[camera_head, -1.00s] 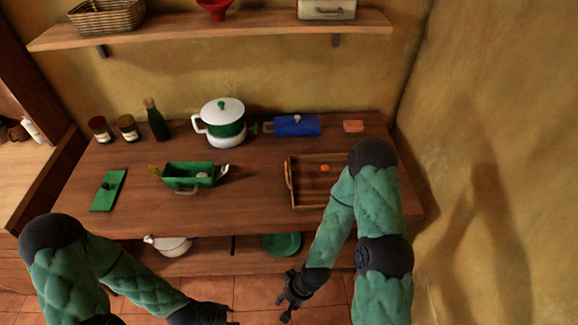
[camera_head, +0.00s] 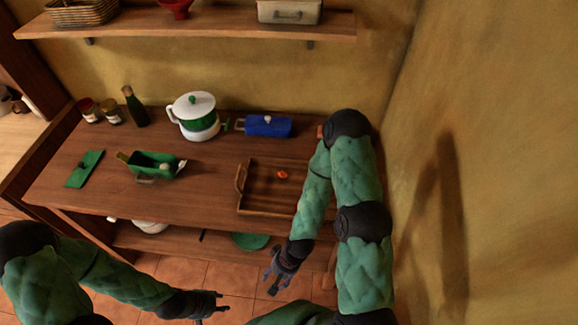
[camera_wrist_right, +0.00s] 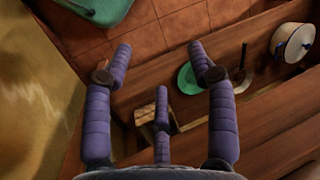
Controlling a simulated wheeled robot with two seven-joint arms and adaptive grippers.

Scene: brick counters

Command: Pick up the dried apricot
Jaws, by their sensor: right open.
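The dried apricot (camera_head: 282,174) is a small orange piece lying in the wooden tray (camera_head: 241,178) on the counter. My right gripper (camera_head: 271,281) is open and empty, in front of the counter's front edge and below the tray in the picture. In the right wrist view its fingers (camera_wrist_right: 160,53) are spread with nothing between them; the apricot does not show there. My left gripper (camera_head: 221,302) is in front of the counter, left of the right one, over the floor. Its fingertips look parted and empty.
The counter (camera_head: 205,190) also bears a green box (camera_head: 154,166), a white-and-green pot (camera_head: 195,128), a blue container (camera_head: 265,126), a bottle (camera_head: 135,108) and jars. My right arm passes close along the tray's right side. A green plate (camera_head: 250,241) is on the lower shelf.

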